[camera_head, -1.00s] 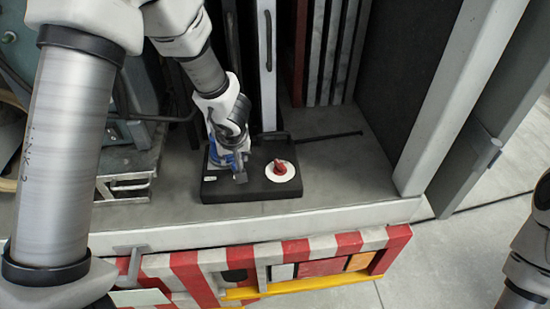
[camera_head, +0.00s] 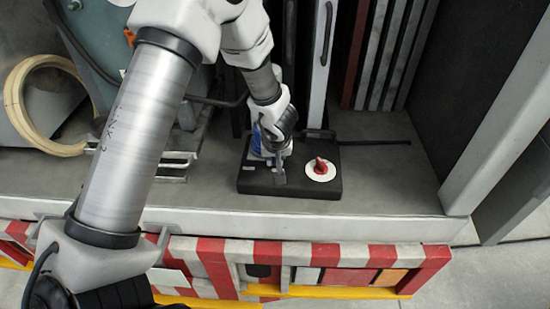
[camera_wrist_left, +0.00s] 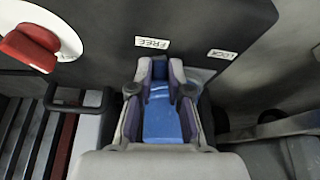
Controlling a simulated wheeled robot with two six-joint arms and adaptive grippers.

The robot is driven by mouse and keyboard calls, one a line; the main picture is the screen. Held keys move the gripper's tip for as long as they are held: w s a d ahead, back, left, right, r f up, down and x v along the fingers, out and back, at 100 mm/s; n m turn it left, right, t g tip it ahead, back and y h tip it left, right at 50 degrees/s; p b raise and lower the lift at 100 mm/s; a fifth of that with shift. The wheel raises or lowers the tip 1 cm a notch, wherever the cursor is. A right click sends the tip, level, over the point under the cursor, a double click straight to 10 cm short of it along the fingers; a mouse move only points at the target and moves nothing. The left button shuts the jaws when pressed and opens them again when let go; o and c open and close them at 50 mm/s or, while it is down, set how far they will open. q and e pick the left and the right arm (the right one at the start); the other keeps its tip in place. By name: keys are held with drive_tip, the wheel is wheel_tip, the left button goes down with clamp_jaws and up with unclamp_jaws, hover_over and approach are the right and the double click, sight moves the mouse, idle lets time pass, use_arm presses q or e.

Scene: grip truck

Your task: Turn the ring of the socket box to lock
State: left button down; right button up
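The black socket box (camera_head: 300,188) lies flat on the grey shelf. A red knob on a white disc (camera_head: 321,167) sits on its right half. My left gripper (camera_head: 279,173) is over its left half, at the blue socket ring (camera_head: 255,140). In the left wrist view, my left gripper's fingers (camera_wrist_left: 161,92) close in on both sides of the blue ring part (camera_wrist_left: 162,120) and seem to touch it. The labels FREE (camera_wrist_left: 152,43) and LOCK (camera_wrist_left: 222,54) show on the box; the blue part stands below FREE. The ring's far side is hidden. My right gripper is out of view.
A metal rack (camera_head: 180,150) and a cream hose coil (camera_head: 18,110) stand to the left. Upright panels (camera_head: 320,60) rise behind the box, and a dark rod (camera_head: 375,142) lies to its right. The shelf right of the box is otherwise clear.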

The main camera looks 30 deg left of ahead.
use_arm(q)
drive_tip(key=shift+s+a, duration=0.1)
drive_tip(key=shift+s, duration=0.1)
drive_tip(key=shift+s+a+m+h, duration=0.2)
drive_tip(key=shift+s+m+h, duration=0.1)
drive_tip(key=shift+m, duration=0.4)
drive_tip(key=shift+s+a+m+p, duration=0.25)
drive_tip(key=shift+a+m+p, duration=0.05)
drive_tip(key=shift+m+p, duration=0.3)
drive_tip(key=shift+s+a+m+t+h+p, duration=0.15)
drive_tip(key=shift+s+a+m+h+p, duration=0.15)
drive_tip(key=shift+m+p, duration=0.3)
drive_tip(key=shift+s+a+m+t+h+p, duration=0.15)
drive_tip(key=shift+a+m+h+p, duration=0.2)
drive_tip(key=shift+m+p, duration=0.25)
drive_tip(key=shift+s+a+f+m+p, duration=0.1)
drive_tip(key=shift+s+a+m+p, duration=0.1)
drive_tip(key=shift+m+p, duration=0.15)
drive_tip(key=c, duration=1.1)
unclamp_jaws()
drive_tip(key=shift+w, duration=0.1)
